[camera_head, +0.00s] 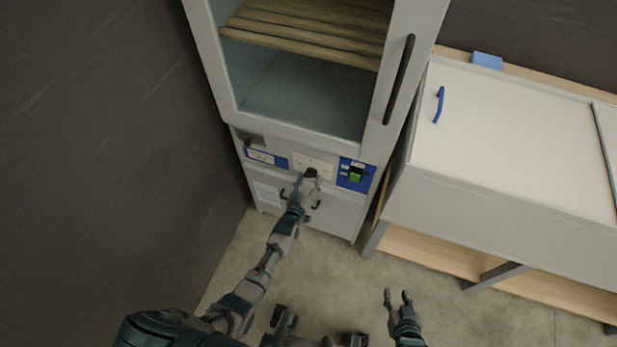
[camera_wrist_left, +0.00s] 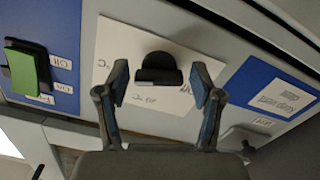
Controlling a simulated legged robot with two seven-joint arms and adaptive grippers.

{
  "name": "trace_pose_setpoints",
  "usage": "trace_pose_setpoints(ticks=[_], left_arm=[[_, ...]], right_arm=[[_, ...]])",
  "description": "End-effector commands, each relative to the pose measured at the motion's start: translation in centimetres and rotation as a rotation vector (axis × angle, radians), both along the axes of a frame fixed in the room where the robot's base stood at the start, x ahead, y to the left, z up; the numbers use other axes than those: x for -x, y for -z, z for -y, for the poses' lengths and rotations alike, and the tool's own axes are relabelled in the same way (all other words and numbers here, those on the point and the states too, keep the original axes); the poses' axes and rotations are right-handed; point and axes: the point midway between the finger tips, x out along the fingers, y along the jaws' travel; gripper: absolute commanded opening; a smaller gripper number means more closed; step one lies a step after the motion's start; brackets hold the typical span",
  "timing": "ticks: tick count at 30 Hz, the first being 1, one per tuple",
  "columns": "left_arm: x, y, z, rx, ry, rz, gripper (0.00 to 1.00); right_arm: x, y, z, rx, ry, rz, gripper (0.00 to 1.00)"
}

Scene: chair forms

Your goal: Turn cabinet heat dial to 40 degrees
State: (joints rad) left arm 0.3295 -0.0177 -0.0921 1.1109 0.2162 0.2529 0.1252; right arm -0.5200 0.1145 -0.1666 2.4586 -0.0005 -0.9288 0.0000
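The cabinet (camera_head: 285,142) stands against the back wall with a control strip below its glass door. The black heat dial (camera_wrist_left: 159,68) sits on a white label plate (camera_wrist_left: 120,45) in the left wrist view; the plate's numbers are partly hidden and hard to read. In the head view the dial (camera_head: 311,172) is at my left gripper's tip. My left gripper (camera_wrist_left: 157,92) is open, its two fingers on either side of the dial's lower part. I cannot tell whether they touch it. My right gripper (camera_head: 398,297) is open and empty, low over the floor.
A green switch (camera_head: 355,177) on a blue panel is right of the dial; another blue panel (camera_head: 266,157) is left. A white bench unit (camera_head: 510,150) with a blue handle stands to the right. A dark wall (camera_head: 100,130) is at left.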

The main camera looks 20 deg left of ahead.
Motion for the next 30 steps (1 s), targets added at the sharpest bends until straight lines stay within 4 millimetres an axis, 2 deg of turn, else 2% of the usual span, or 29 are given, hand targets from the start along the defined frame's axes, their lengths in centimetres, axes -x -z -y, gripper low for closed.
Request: trace_pose_setpoints(ticks=[9,13,17,24,30], left_arm=[[-0.2,-0.9,-0.3,0.001,-0.004,0.018,0.79],[0.6,-0.8,-0.3,0.002,-0.005,0.017,0.79],[3.0,-0.7,-0.4,0.002,-0.005,0.016,0.79],[8.3,-0.7,-0.5,0.0,-0.004,0.014,0.79],[11.0,-0.6,-0.5,-0.001,-0.004,0.014,0.79]], right_arm=[[0.0,-0.1,-0.1,-0.001,-0.002,0.001,0.4],[0.1,-0.2,-0.1,-0.001,-0.002,0.003,0.4],[0.1,-0.2,-0.1,0.0,-0.001,0.003,0.4],[0.1,-0.2,0.0,0.0,-0.001,0.002,0.4],[0.0,-0.1,0.0,-0.001,-0.001,0.002,0.4]])
